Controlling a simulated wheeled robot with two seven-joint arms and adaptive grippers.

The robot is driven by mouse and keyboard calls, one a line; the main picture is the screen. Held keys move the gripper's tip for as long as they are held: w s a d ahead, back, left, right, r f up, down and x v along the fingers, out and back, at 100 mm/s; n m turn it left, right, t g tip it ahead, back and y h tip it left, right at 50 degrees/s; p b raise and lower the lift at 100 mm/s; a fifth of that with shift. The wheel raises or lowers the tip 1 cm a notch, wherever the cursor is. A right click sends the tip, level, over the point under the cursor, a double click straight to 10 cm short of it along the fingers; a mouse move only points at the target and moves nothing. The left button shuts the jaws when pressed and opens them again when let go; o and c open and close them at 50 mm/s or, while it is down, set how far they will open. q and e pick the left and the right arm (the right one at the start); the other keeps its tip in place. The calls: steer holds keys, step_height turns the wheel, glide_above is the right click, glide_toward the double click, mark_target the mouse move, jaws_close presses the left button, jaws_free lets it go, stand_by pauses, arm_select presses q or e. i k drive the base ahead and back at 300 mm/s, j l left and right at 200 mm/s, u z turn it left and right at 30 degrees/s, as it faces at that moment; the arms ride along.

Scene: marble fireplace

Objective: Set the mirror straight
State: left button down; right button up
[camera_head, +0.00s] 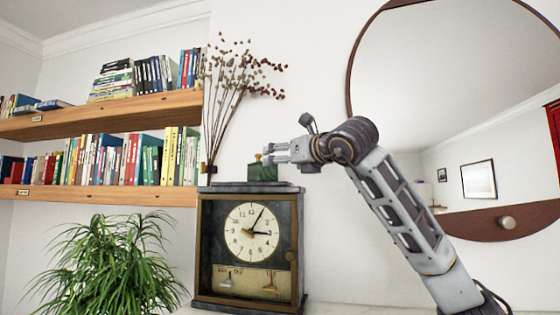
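The round mirror (420,80) hangs on the wall at the right, with a thin dark brown frame and a wider brown segment (470,226) along its bottom. The segment's upper edge slopes up to the right. A pale round knob (507,222) sits on this segment. The mirror's right side is cut off by the picture edge. My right arm comes up from the lower right, in front of the mirror's lower left part. My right gripper (274,153) points left, away from the mirror, by the green box on the clock. Its finger gap is too small to judge. My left gripper is out of view.
Bookshelves (110,115) and a leafy plant (110,262) are at the left. White wall lies between clock and mirror.

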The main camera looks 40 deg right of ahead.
mark_target(464, 96)
steer(key=z, duration=2.55)
